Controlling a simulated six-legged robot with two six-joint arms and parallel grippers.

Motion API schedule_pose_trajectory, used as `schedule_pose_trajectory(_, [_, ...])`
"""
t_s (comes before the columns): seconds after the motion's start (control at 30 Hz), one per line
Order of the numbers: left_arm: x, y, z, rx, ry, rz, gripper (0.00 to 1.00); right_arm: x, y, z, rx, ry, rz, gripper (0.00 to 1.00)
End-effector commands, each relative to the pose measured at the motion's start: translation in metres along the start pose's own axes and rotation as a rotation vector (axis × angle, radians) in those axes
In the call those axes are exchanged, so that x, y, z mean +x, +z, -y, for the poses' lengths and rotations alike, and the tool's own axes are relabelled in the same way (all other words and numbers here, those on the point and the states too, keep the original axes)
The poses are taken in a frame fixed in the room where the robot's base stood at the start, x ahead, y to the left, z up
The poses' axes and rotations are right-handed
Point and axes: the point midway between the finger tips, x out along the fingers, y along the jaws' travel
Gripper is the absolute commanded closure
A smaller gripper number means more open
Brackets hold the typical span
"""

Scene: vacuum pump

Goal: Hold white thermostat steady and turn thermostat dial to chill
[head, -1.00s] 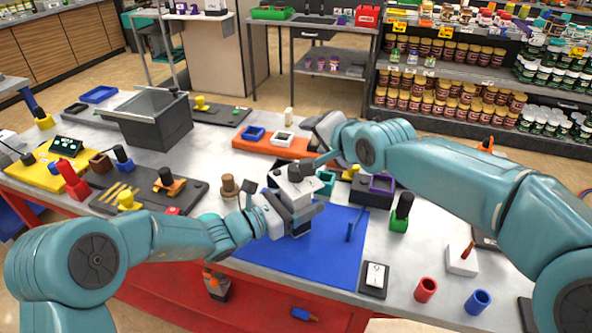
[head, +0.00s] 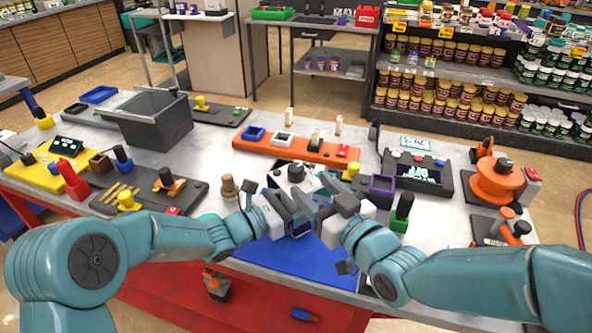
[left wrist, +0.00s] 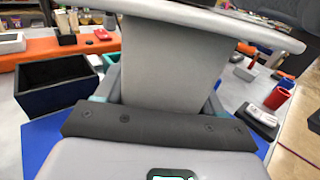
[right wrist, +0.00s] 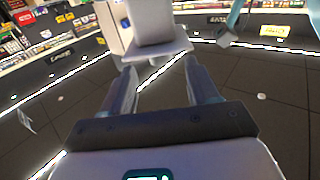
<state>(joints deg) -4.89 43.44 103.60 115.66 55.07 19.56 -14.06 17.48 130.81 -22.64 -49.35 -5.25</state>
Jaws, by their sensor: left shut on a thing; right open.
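The white thermostat (head: 281,183) stands at the middle of the table, mostly hidden behind my grippers. A dark dial (head: 296,173) shows on its top; its setting is too small to read. My left gripper (head: 302,212) is shut on the thermostat's body from the left. In the left wrist view a grey-white body (left wrist: 172,62) fills the space between the fingers. My right gripper (head: 322,208) is open, close to the thermostat's right side and below the dial. In the right wrist view the fingers (right wrist: 160,85) stand apart, with a pale grey piece beyond them.
A blue mat (head: 290,257) lies under the thermostat. An orange tray (head: 256,146) is behind it. A purple-rimmed box (head: 382,187) and a green-based black knob (head: 402,212) stand close on the right. A brown knob (head: 228,186) is on the left.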

Motion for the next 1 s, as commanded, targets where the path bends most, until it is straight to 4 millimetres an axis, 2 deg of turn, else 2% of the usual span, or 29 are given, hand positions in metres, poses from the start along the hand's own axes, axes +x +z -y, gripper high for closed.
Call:
schedule_pose_trajectory(0.1, [0.000,0.000,0.000,0.001,0.001,0.000,0.71,0.027,0.000,0.001,0.000,-0.002,0.000,0.41])
schedule_pose_trajectory(0.3, [0.000,0.000,0.000,0.000,0.001,0.000,0.71,0.058,0.000,0.001,0.001,-0.001,0.001,0.41])
schedule_pose_trajectory(0.43, [0.000,0.000,0.000,0.000,0.001,0.000,0.71,0.067,0.000,0.001,0.001,-0.001,0.001,0.41])
schedule_pose_trajectory(0.7, [0.000,0.000,0.000,0.000,0.000,0.000,0.71,0.069,0.000,0.000,0.002,0.000,0.001,0.41])
schedule_pose_trajectory(0.73, [0.000,0.000,0.000,0.000,0.000,0.000,0.71,0.069,0.000,0.000,0.002,0.000,0.001,0.44])
schedule_pose_trajectory(0.87, [0.000,0.000,0.000,0.000,0.000,0.000,0.71,0.069,0.000,0.000,0.002,0.000,0.001,0.86])
schedule_pose_trajectory(0.9, [0.000,0.000,0.000,0.000,0.000,0.000,0.71,0.069,0.000,0.000,0.002,0.000,0.001,0.91])
schedule_pose_trajectory(1.0, [0.000,0.000,0.000,0.000,0.000,0.000,0.71,0.069,0.000,0.000,0.002,0.003,0.001,0.91])
